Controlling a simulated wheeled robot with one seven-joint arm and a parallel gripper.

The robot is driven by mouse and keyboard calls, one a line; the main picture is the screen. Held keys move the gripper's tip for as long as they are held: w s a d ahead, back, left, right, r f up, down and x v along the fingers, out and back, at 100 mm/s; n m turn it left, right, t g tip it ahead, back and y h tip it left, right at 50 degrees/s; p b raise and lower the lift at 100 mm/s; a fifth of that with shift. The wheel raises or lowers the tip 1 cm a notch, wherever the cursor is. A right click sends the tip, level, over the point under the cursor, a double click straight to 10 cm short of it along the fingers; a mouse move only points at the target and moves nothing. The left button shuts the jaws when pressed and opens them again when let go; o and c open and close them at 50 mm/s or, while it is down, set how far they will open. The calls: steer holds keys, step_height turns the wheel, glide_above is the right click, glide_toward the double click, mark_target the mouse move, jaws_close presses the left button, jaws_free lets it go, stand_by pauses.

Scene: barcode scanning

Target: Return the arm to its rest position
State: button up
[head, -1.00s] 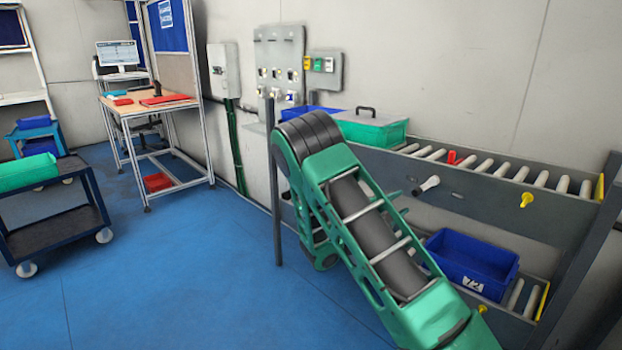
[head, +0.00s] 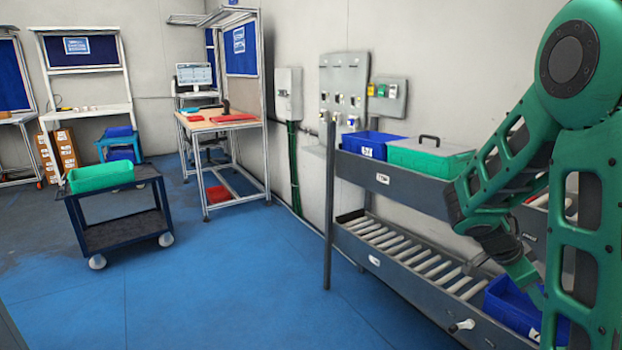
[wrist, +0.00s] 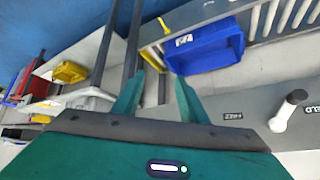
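My green arm (head: 590,190) is folded at the right side of the head view, in front of the roller rack. Its lower end hangs near a blue bin (head: 512,303) on the lower rack level. The head view does not show my fingers clearly. In the wrist view my gripper (wrist: 157,88) has its two green fingers spread apart, with nothing between them. A blue bin (wrist: 205,48) shows beyond the fingertips on a rack.
The roller rack (head: 410,183) carries a lidded green box (head: 430,158) and a blue box (head: 368,144). A dark cart (head: 120,229) with a green bin (head: 100,177) stands left. A workbench (head: 215,124) stands behind. The blue floor between cart and rack is clear.

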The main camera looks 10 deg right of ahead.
steer(key=s+a+r+n+y, duration=0.2)
steer(key=s+a+n+y, duration=0.2)
steer(key=s+a+n, duration=0.3)
steer(key=s+a+r+n+y, duration=0.2)
steer(key=s+a+n+y, duration=0.2)
steer(key=s+a+n, duration=0.3)
steer(key=s+a, duration=0.3)
steer(key=s, duration=0.1)
steer(key=shift+s+a+r+t, duration=0.15)
steer(key=shift+r+t, duration=0.2)
steer(key=shift+t, duration=0.05)
steer(key=shift+w+f, duration=0.25)
steer(key=shift+w, duration=0.35)
